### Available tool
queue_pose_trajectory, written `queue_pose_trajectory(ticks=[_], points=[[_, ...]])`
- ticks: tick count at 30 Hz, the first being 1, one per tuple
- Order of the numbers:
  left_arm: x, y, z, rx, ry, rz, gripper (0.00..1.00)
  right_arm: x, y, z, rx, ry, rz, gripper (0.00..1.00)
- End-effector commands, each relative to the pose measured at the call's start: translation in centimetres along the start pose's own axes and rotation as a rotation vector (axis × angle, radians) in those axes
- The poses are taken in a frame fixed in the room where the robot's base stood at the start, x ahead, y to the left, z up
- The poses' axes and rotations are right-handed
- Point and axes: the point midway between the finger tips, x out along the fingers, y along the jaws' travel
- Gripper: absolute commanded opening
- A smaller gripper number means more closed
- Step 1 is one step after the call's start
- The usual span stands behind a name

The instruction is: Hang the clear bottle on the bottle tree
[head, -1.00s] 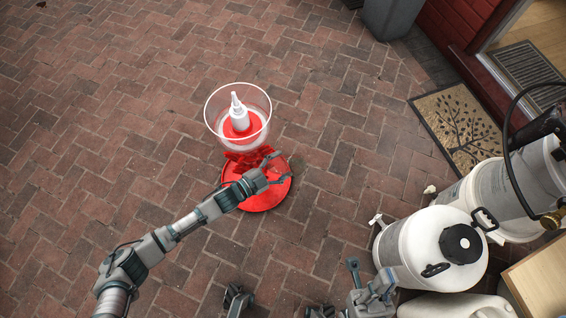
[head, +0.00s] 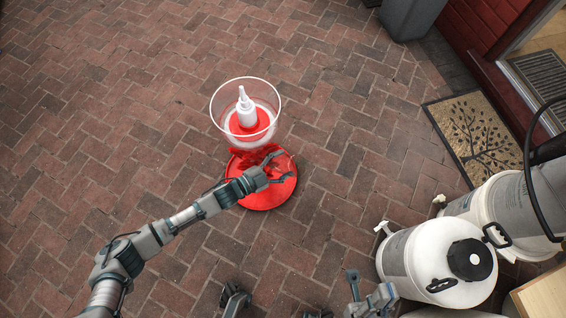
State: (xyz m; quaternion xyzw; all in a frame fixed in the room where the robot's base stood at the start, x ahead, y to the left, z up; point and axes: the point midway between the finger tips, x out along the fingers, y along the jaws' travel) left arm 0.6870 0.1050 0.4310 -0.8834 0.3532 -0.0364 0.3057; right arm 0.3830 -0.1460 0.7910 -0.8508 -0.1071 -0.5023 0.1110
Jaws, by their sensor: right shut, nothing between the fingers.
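A red stand with a round base (head: 262,198) and short red prongs (head: 254,157) stands on the brick patio; it looks like the bottle tree. A clear round bowl (head: 215,103) with a white nozzled piece (head: 246,110) sits at its top. My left gripper (head: 288,164) reaches in from the lower left over the red base, beside the prongs. Its two fingers are spread, with nothing seen between them. My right gripper (head: 353,276) is low in the picture, right of centre, small and partly cut off. It is shut and empty. I see no clear bottle.
A white keg-like vessel with a black cap (head: 400,255) and a white bucket (head: 492,205) stand at lower right. A wooden surface (head: 545,298) is at the corner. A doormat (head: 478,137) and grey bin (head: 412,15) are at upper right. The brick floor at left is clear.

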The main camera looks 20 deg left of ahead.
Motion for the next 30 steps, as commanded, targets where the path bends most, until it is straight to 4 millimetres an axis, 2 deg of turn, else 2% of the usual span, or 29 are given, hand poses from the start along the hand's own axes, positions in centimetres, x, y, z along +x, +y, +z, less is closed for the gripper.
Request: queue_pose_trajectory(ticks=[7,8,10,11,23,26,30], points=[[0.0,-0.1,-0.1,0.001,0.003,-0.002,0.17,0.0,0.0,0.0,0.000,0.000,0.000,0.00],[0.0,-0.1,-0.1,0.001,0.003,-0.002,0.77,0.0,0.0,0.0,0.000,0.000,0.000,0.00],[0.0,-0.1,-0.1,0.000,0.003,-0.002,0.95,0.0,0.0,0.0,0.000,0.000,0.000,0.00],[0.0,-0.1,-0.1,0.000,0.002,-0.002,0.99,0.0,0.0,0.0,0.000,0.000,0.000,0.00],[-0.4,-0.1,0.1,0.000,-0.002,0.000,0.99,0.0,0.0,0.0,0.000,0.000,0.000,0.00],[-1.7,0.0,0.2,-0.001,-0.003,0.000,0.99,0.0,0.0,0.0,0.000,0.000,0.000,0.00],[-4.7,0.1,0.3,-0.002,-0.004,0.001,0.99,0.0,0.0,0.0,0.000,0.000,0.000,0.00]])
